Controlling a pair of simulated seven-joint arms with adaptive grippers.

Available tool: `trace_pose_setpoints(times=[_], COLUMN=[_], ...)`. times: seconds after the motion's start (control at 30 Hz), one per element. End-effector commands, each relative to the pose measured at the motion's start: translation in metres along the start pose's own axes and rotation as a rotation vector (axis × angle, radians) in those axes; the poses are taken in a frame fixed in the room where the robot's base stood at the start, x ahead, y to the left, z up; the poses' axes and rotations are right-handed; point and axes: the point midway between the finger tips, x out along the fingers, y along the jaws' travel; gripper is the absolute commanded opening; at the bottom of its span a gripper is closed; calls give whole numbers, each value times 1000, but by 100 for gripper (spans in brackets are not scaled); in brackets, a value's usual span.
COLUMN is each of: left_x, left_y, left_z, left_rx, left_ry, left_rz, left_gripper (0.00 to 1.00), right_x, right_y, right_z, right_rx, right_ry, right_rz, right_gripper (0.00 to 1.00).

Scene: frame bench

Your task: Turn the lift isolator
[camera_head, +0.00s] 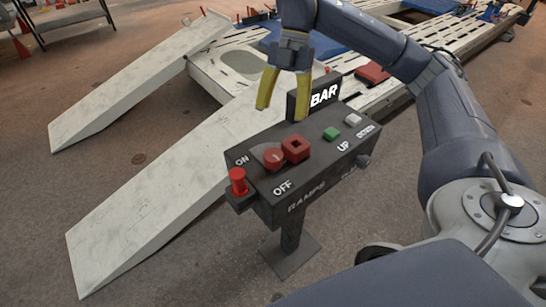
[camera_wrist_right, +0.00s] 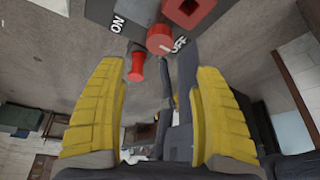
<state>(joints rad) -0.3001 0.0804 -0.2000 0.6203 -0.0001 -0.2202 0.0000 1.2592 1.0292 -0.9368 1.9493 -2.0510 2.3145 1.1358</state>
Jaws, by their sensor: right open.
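The control box (camera_head: 310,170) stands on a dark post. On its top is a round red isolator knob (camera_head: 273,159) on a grey plate between the "ON" and "OFF" labels. The knob also shows in the right wrist view (camera_wrist_right: 160,39), with a pale mark on its face. My right gripper (camera_head: 282,112) has two yellow fingers, open and empty, pointing down above and behind the knob, apart from it. In the right wrist view the fingers (camera_wrist_right: 163,75) are spread wide with the knob beyond their tips. My left gripper is not in view.
Beside the knob are a square red block with a hole (camera_head: 296,148) and a red push button (camera_head: 238,181). Green (camera_head: 332,134) and grey (camera_head: 353,119) buttons sit at right. A "BAR" sign (camera_head: 318,95) rises behind the box. Pale ramps (camera_head: 160,190) lie to the left.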

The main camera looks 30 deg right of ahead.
Motion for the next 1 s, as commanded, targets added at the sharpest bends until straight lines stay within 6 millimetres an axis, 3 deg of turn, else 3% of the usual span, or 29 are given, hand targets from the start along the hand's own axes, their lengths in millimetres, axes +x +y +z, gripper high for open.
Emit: trace_pose_setpoints(times=[0.6,1.0], left_x=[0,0], left_y=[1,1], left_z=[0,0], left_rx=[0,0], left_ry=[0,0], left_rz=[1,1], left_gripper=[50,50], right_x=[98,132], right_y=[0,0], right_z=[-1,0], right_rx=[-2,0], right_ry=[4,2], right_rz=[-2,1], right_gripper=[68,68])
